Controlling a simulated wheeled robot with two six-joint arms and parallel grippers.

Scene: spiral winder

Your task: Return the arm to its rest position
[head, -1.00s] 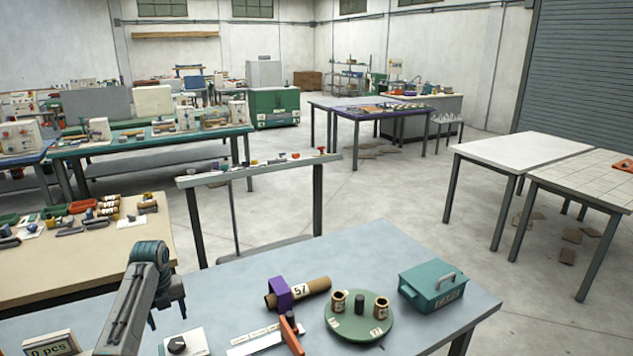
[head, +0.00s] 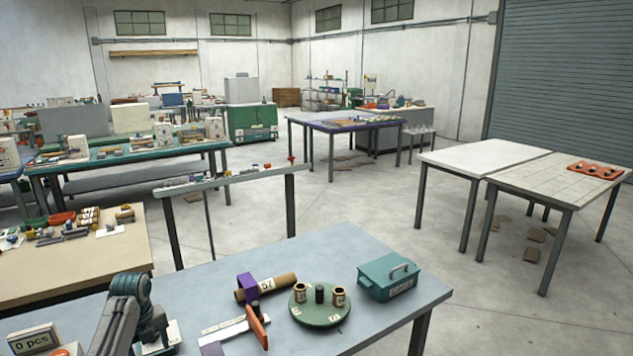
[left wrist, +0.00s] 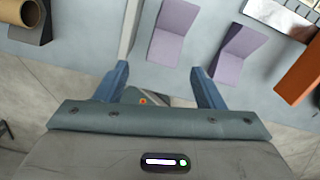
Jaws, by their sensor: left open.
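My left arm comes in at the bottom left of the head view. Its gripper is low over the front left of the blue-grey table (head: 340,255), partly lost against a white box with a dark knob. In the left wrist view the left gripper (left wrist: 159,72) has its two blue fingers wide apart, with nothing held between them. Lilac angled blocks (left wrist: 174,32) lie beyond the fingertips, apart from them. A brown tube in a dark holder (left wrist: 33,30) shows at the upper left. My right gripper is in neither view.
On the table are a cardboard tube (head: 285,283) in a purple holder (head: 248,290), an orange upright piece (head: 258,328), a green round plate (head: 319,313) with brown spools, and a teal lidded box (head: 375,284). A counter display (head: 34,340) stands bottom left.

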